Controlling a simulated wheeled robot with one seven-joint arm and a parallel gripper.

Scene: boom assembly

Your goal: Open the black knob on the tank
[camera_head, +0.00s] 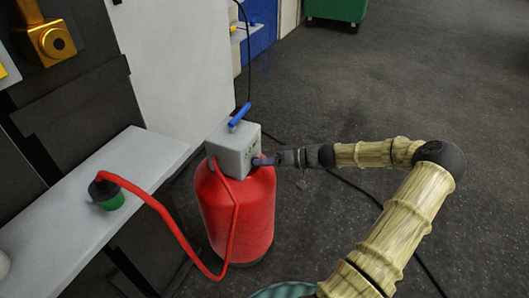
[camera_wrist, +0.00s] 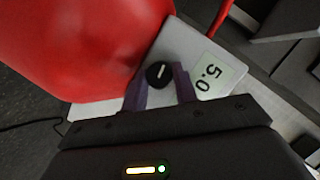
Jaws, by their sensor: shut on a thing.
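The red tank (camera_head: 240,212) stands on the floor with a grey box (camera_head: 232,148) on its top. The black knob (camera_wrist: 159,74) shows in the wrist view on the face of the grey box (camera_wrist: 190,45), beside a label reading 5.0 (camera_wrist: 214,77). A pale line crosses the knob's face. My gripper (camera_wrist: 160,85) is at the knob, with one purple finger on each side of it, and is shut on it. In the head view my gripper (camera_head: 268,160) reaches the box from the right, and the knob is hidden there.
A blue handle (camera_head: 239,115) stands on top of the box. A red hose (camera_head: 165,222) runs from the tank to a green-and-black cup-shaped part (camera_head: 107,194) on the light shelf (camera_head: 50,235) at left. A dark cable (camera_head: 355,186) lies on the floor.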

